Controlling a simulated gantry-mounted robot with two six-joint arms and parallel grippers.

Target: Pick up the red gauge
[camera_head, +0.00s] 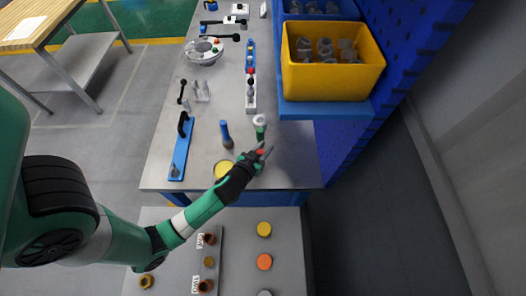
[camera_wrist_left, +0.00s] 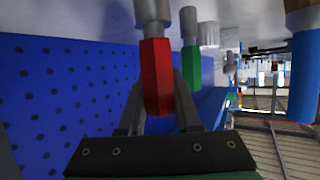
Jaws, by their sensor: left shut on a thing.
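The red gauge (camera_wrist_left: 157,75) has a red hexagonal grip with a grey metal end. My left gripper (camera_wrist_left: 160,108) is shut on its red grip, one finger on each side. In the head view a little red (camera_head: 261,154) shows between the fingertips of my left gripper (camera_head: 263,153), near the front right of the grey table. The rest of the gauge is hidden there, and I cannot tell whether it touches the table. My right gripper is not in view.
A green gauge (camera_head: 260,132) stands close behind the red one, and a blue-handled gauge (camera_head: 226,135) to its left. A yellow disc (camera_head: 222,169) lies beside my left wrist. A yellow bin (camera_head: 333,80) and blue pegboard (camera_head: 375,90) bound the right side.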

